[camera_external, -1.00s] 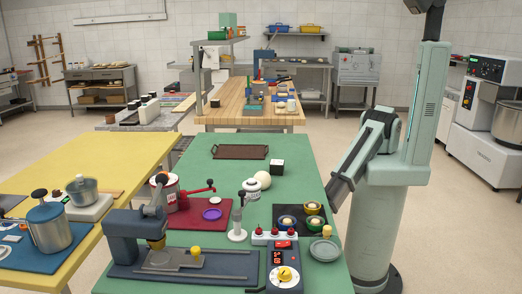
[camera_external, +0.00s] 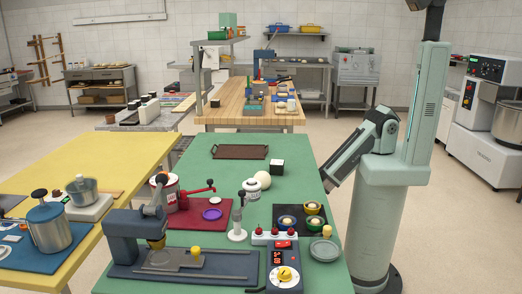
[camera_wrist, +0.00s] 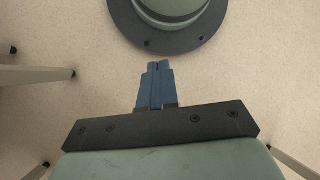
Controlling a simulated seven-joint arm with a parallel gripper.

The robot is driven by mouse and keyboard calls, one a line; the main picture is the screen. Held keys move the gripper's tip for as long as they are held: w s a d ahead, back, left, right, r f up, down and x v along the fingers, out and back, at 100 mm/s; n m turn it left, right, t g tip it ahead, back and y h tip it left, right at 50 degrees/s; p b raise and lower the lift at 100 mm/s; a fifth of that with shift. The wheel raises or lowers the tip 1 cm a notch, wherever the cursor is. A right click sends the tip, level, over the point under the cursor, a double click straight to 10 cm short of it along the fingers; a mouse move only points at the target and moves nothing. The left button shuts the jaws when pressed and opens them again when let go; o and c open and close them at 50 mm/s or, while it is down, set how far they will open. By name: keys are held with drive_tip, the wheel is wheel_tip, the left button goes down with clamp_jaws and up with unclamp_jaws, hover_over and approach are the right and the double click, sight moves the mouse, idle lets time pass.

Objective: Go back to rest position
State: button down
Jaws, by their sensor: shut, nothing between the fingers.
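My gripper (camera_wrist: 157,68) shows in the wrist view with its two blue fingers together and nothing between them. It points down at the bare floor, close to my round base at the top of that view. In the external view my gripper end (camera_external: 326,182) is low at the right edge of the green table (camera_external: 200,147). The fingertips are hard to make out there. My arm is folded close to my column.
The green table holds a brown tray (camera_external: 240,152), a white ball (camera_external: 263,179), a dark mat with small bowls (camera_external: 313,208), a grey plate (camera_external: 324,250) and a control box (camera_external: 285,277). A mixer (camera_external: 500,115) stands at the right. The floor (camera_external: 440,225) right of me is clear.

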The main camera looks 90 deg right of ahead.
drive_tip(key=s+d+m+y, duration=0.2)
drive_tip(key=s+d+m, duration=0.4)
drive_tip(key=m, duration=0.1)
drive_tip(key=shift+s+d+r, duration=0.3)
drive_tip(key=shift+s+r, duration=0.1)
drive_tip(key=c, duration=1.8)
unclamp_jaws()
idle(0.5)
